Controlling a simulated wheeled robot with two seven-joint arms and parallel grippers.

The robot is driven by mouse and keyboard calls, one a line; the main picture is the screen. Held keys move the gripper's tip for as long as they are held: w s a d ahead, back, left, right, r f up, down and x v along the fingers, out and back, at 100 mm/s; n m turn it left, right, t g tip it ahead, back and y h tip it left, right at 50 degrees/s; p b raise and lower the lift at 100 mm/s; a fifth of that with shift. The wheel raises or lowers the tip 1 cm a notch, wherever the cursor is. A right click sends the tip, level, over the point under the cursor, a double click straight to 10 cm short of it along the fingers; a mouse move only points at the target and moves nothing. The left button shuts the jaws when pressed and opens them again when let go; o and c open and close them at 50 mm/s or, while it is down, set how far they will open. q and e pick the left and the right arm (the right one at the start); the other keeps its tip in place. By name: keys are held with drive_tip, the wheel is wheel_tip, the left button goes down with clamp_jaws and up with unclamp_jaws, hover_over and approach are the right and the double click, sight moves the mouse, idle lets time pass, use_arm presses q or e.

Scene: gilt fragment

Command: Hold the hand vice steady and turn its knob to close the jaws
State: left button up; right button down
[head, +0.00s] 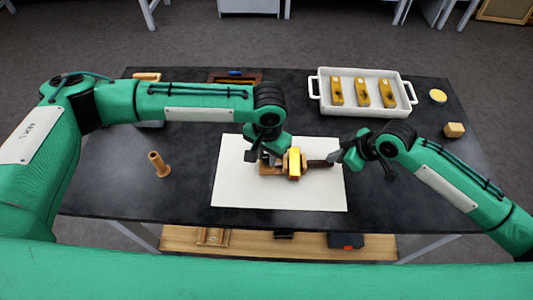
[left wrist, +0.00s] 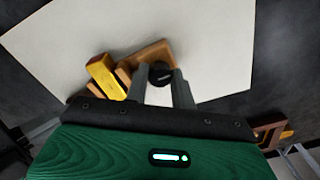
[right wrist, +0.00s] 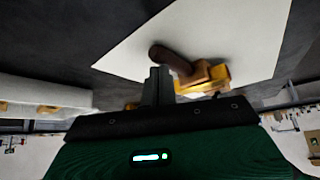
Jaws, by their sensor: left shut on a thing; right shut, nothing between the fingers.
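The hand vice (head: 270,170) lies on the white sheet, a wooden body with a dark handle (head: 319,163) pointing right. A yellow gilt piece (head: 294,166) sits at its jaws; how tightly cannot be told. My left gripper (head: 264,156) is at the vice's left end. In the left wrist view its fingers are shut on the black round knob (left wrist: 160,73), beside the wooden body (left wrist: 150,54). My right gripper (head: 337,157) is shut and empty close to the handle's end. In the right wrist view its closed fingers (right wrist: 158,72) are beside the dark handle (right wrist: 170,58); contact is unclear.
The white sheet (head: 235,190) lies on the dark table (head: 110,190). A white tray (head: 400,105) with several yellow-topped wooden pieces stands at the back right. A yellow disc (head: 438,96) and wooden block (head: 454,129) lie far right.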

use_arm(q)
drive_tip(key=m, duration=0.6)
use_arm(e)
drive_tip(key=shift+f, duration=0.25)
use_arm(q)
drive_tip(key=m, duration=0.6)
drive_tip(key=shift+m, duration=0.4)
use_arm(e)
drive_tip(key=shift+s, duration=0.1)
use_arm(q)
drive_tip(key=m, duration=0.7)
drive_tip(key=shift+d, duration=0.1)
drive_tip(key=m, duration=0.6)
drive_tip(key=shift+m, duration=0.3)
drive_tip(key=shift+w, duration=0.1)
drive_tip(key=o, duration=1)
